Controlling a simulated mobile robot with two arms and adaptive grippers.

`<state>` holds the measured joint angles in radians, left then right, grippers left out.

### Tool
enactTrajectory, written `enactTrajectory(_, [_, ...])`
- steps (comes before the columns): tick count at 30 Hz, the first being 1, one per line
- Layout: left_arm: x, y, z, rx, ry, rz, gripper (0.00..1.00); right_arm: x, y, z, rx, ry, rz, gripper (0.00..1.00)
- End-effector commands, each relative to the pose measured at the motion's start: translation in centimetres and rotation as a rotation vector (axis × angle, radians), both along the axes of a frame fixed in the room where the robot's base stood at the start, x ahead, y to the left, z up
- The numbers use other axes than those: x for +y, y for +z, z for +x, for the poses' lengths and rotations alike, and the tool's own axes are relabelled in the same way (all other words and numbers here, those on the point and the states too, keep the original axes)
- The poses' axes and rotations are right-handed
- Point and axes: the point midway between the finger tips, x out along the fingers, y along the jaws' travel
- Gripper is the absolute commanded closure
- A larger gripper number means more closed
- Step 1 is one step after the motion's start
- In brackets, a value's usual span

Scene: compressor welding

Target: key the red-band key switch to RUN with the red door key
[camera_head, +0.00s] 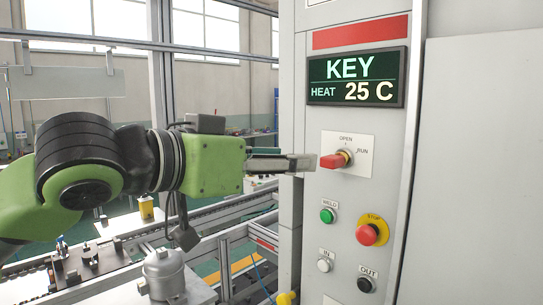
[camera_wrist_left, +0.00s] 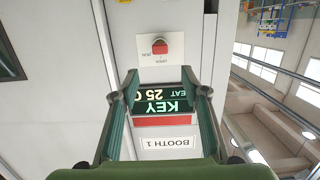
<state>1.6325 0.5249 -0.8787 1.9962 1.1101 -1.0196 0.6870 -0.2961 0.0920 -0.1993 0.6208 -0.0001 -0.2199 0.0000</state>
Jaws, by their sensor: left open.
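The key switch (camera_head: 346,157) sits on a white plate marked OPEN above and RUN to the right, on the panel under a red band (camera_head: 361,33). The red door key (camera_head: 332,161) is in the switch, its red grip standing out from the panel. I cannot tell exactly which mark it is turned to. In the left wrist view the red key (camera_wrist_left: 160,48) shows upside down, beyond the fingertips. My left gripper (camera_head: 313,163) is just left of the key, apart from it. In the wrist view the gripper (camera_wrist_left: 167,84) is open and empty. My right gripper is out of view.
The display (camera_head: 357,78) reads KEY, HEAT 25 C. Below the switch are the green WELD button (camera_head: 327,215), the red STOP button (camera_head: 372,233), the white IN button (camera_head: 324,265) and the black OUT button (camera_head: 366,284). A grey compressor (camera_head: 164,274) stands lower left.

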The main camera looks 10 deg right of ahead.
Motion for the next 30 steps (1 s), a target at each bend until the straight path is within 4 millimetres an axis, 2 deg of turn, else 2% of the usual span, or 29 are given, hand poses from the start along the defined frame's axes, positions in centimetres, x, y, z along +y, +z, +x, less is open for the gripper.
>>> enactTrajectory(2, [-0.2,0.1,-0.5,-0.003,-0.004,0.01,0.58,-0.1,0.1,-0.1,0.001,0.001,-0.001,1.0])
enactTrajectory(5, [-0.8,0.0,-0.1,-0.001,-0.004,0.011,0.58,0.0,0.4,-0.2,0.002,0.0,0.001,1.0])
enactTrajectory(14, [-5.1,-0.6,3.2,-0.001,-0.005,0.009,0.58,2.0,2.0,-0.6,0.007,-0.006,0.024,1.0])
enactTrajectory(22, [-8.9,-1.4,6.3,-0.004,-0.004,0.009,0.58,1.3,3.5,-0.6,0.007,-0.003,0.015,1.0])
enactTrajectory(30, [-10.7,-1.8,7.7,-0.006,-0.003,0.007,0.58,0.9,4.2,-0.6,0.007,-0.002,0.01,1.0])
